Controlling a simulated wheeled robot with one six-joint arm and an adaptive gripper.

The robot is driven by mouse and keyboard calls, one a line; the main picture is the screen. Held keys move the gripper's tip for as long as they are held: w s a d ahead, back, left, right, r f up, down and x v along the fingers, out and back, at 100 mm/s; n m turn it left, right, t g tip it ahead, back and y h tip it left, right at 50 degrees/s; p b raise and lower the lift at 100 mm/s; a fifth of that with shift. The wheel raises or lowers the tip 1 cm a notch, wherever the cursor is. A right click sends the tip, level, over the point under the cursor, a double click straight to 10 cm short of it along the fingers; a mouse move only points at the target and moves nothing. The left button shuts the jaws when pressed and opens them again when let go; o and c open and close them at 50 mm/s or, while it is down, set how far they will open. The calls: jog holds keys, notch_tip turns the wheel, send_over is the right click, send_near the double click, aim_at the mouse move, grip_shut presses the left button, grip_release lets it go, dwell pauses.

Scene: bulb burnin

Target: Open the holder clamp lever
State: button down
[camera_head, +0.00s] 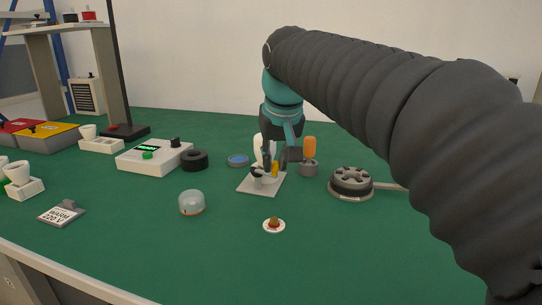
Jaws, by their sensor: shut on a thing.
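The holder (250,188) is a light grey plate with a small dark and white fitting on it, standing on the green table at the middle. A small yellow piece (275,170), which looks like its clamp lever, stands at the back right of the plate. My gripper (276,163) points down over the holder, with its dark fingers closed at the yellow piece. The fingers hide much of the clamp, so the lever's exact angle cannot be told.
An orange-handled item (309,147) in a grey cup (309,168) stands close on the right. A round dark dial (350,182) is farther right. A white box with a green display (152,157) and black ring (194,160) lie left. A clear-domed part (191,203) and small round disc (274,225) lie in front.

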jog(key=shift+w+d+n+y+p, duration=0.15)
jog(key=shift+w+n+y+p, duration=0.15)
jog(key=shift+n, duration=0.45)
jog(key=shift+w+d+n+y+p, duration=0.15)
jog(key=shift+w+n+y+p, duration=0.15)
jog(key=shift+n, duration=0.45)
jog(key=c, duration=1.1)
grip_release()
jog(key=shift+o, duration=0.2)
jog(key=v, duration=1.2)
jog(key=shift+w, duration=0.3)
jog(key=shift+s+r+g, duration=0.1)
jog(key=shift+g, duration=0.2)
